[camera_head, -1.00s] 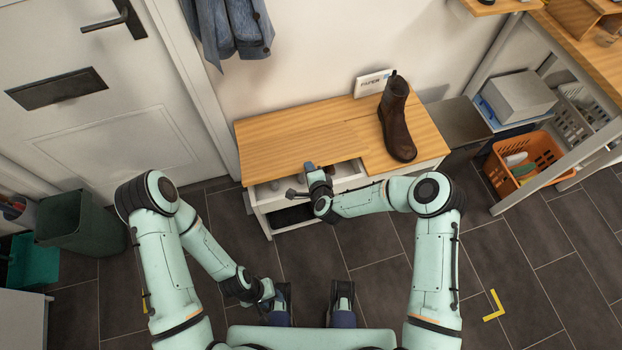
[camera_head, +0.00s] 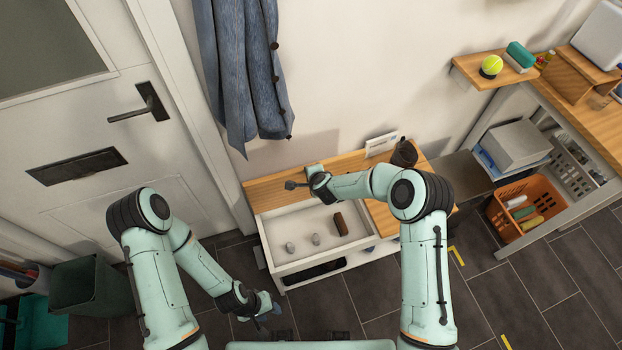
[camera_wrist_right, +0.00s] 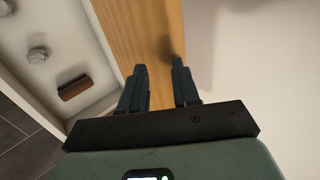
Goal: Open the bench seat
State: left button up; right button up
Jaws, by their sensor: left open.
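The bench (camera_head: 284,268) stands against the wall, and its white compartment is uncovered. Wood (camera_head: 268,189) shows as a narrow strip along the back; I cannot tell whether it is the seat tilted up or pushed back. A brown block-like item (camera_head: 340,223) and two small grey round items (camera_head: 315,239) lie inside. My right gripper (camera_head: 296,184) is at the strip, above the compartment's back edge. In the right wrist view its fingers (camera_wrist_right: 160,80) are apart over the wood, with no thing clearly gripped. My left gripper (camera_head: 270,308) is open and low, in front of the bench.
A dark boot (camera_head: 404,153) stands on the bench's right end, partly behind my right arm, near a white sign (camera_head: 381,144). Blue clothing (camera_head: 240,75) hangs above. An orange crate (camera_head: 528,212) is at right. A green bin (camera_head: 85,287) is at left.

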jog(key=shift+o, duration=0.9)
jog(key=shift+s+d+f, duration=0.15)
jog(key=shift+s, duration=0.1)
pick_arm(q)
jog(key=shift+s+d+f, duration=0.1)
jog(key=shift+s+f, duration=0.05)
jog(key=shift+s, duration=0.35)
pick_arm(e)
jog(key=shift+s+r, duration=0.3)
pick_arm(q)
jog(key=shift+s+f+b, duration=0.8)
jog(key=shift+f+b, duration=0.05)
jog(key=shift+f, duration=0.2)
pick_arm(e)
jog(key=v, duration=1.3)
jog(key=shift+s+d, duration=0.2)
jog(key=shift+s, duration=0.15)
